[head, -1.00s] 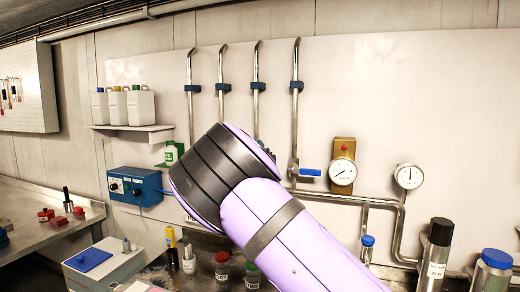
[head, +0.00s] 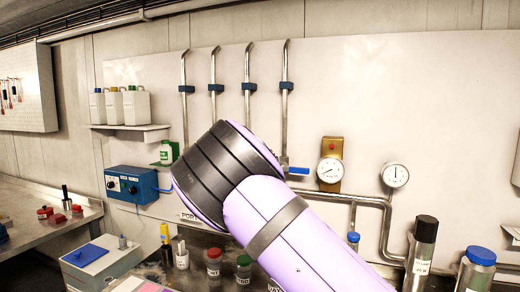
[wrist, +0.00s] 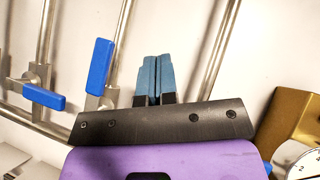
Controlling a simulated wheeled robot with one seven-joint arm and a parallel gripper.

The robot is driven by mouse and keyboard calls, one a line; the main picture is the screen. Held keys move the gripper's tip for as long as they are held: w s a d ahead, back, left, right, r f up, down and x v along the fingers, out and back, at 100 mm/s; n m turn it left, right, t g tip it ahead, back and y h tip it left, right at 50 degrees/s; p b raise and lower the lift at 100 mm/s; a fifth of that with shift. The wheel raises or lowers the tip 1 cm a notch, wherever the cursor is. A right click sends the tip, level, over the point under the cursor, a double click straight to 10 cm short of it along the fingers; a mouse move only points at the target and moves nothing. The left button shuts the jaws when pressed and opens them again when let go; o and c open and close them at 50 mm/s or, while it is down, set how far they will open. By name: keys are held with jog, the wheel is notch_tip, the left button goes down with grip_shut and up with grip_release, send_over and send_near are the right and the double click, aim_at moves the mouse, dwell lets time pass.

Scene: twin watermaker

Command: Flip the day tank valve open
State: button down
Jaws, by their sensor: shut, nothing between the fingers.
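In the wrist view my gripper (wrist: 156,80) is shut and empty, its two blue fingers together in front of the wall. Left of the fingers a blue valve lever (wrist: 100,67) points up along its pipe. Farther left another blue lever (wrist: 44,97) lies nearly crosswise to its pipe. In the head view a blue lever (head: 300,171) lies level at the foot of the rightmost pipe. No label shows which is the day tank valve. My arm hides the other valves and my gripper in the head view.
A brass-mounted gauge (head: 330,170) stands right of the pipes and also shows in the wrist view (wrist: 290,125). A second gauge (head: 395,175) is farther right. A blue box (head: 131,185) is on the wall at left. Bottles and jars stand below.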

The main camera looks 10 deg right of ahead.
jog(key=s+d, duration=0.2)
jog(key=s, duration=0.6)
jog(key=shift+d, duration=0.4)
jog(key=s+d+m+g+h, duration=0.3)
jog(key=d+m+g+h, duration=0.35)
jog(key=d+m, duration=0.25)
jog(key=s+d+m+g+h, duration=0.3)
jog(key=d+m+g+h, duration=0.2)
jog(key=d+m+h, duration=0.4)
jog(key=s+d+f+m+g+y, duration=0.4)
jog(key=s+d+m+g, duration=0.6)
jog(key=s+d, duration=0.2)
jog(key=s+a+f+m+g+y, duration=0.25)
jog(key=s+m+y, duration=0.45)
jog(key=s, duration=0.7)
jog(key=s+a+r+m+t+y, duration=0.2)
jog(key=s+a+m+y, duration=0.4)
jog(key=s+a, duration=0.6)
jog(key=shift+s+t+y, duration=0.65)
jog(key=shift+s+t, duration=0.15)
jog(key=shift+s, duration=0.1)
